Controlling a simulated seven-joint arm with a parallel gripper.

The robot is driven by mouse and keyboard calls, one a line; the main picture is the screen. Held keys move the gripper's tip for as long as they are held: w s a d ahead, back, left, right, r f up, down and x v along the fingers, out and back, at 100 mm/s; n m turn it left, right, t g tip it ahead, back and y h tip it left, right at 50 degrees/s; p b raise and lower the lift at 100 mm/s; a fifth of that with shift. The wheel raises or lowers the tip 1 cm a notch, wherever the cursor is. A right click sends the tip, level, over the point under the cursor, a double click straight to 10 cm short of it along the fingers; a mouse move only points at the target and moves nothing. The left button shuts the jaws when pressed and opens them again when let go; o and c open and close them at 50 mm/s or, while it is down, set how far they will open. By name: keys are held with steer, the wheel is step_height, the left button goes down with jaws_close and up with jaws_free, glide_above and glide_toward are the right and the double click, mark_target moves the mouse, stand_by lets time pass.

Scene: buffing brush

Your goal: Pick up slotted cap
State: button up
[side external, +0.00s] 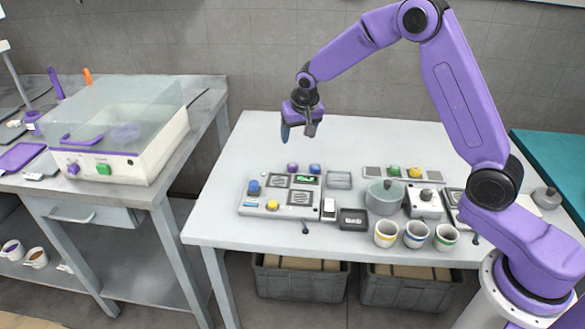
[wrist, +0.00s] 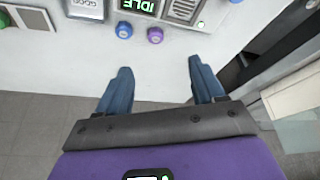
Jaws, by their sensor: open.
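My gripper (side external: 297,131) hangs in the air above the back left part of the table, its fingers pointing down. In the wrist view its two blue fingers (wrist: 160,66) are spread apart with nothing between them. I cannot tell for sure which item is the slotted cap. A small purple round cap (side external: 291,168) and a blue one (side external: 315,169) stand side by side behind the control panel. In the wrist view the purple cap (wrist: 155,35) and the blue cap (wrist: 124,30) lie beyond the fingertips, apart from them. Slots on them are too small to make out.
The control panel (side external: 268,208) has knobs and a green-lit display. A grey lidded pot (side external: 384,198), a black box (side external: 353,219) and several striped cups (side external: 416,235) stand to its right. The table's back (side external: 240,140) is clear. A clear-lidded machine (side external: 120,145) occupies the left bench.

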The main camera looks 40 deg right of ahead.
steer(key=w+d, duration=0.2)
glide_toward(293, 165)
steer(key=shift+m, duration=0.4)
steer(key=x, duration=0.8)
steer(key=shift+w+d+f, duration=0.1)
steer(key=shift+w+f, duration=0.15)
steer(key=shift+f, duration=0.1)
steer(key=c, duration=1.1)
